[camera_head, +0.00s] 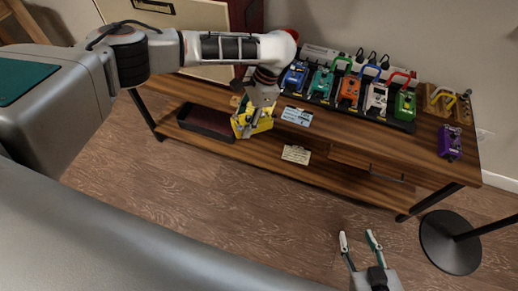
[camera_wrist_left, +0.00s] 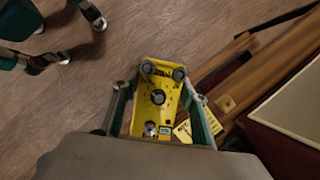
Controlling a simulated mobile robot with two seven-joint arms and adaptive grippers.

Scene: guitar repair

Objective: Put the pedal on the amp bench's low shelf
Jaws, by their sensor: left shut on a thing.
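A yellow pedal (camera_head: 252,121) is held by my left gripper (camera_head: 258,108) in front of the bench's front edge, near its left part. In the left wrist view the yellow pedal (camera_wrist_left: 158,100) lies between the two fingers of my left gripper (camera_wrist_left: 157,96), which are shut on its sides. The amp bench (camera_head: 330,128) has a wooden top and a low shelf (camera_head: 290,163) under it. My right gripper (camera_head: 360,243) is at the lower right of the head view, over the floor, with its fingers apart and nothing between them.
A dark tray (camera_head: 204,124) sits on the low shelf's left part, and a paper tag (camera_head: 296,155) shows right of the pedal. Several coloured pedals (camera_head: 349,91) stand on a board on the top. A purple pedal (camera_head: 450,142) is at the right end. A round stand base (camera_head: 450,242) is on the floor.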

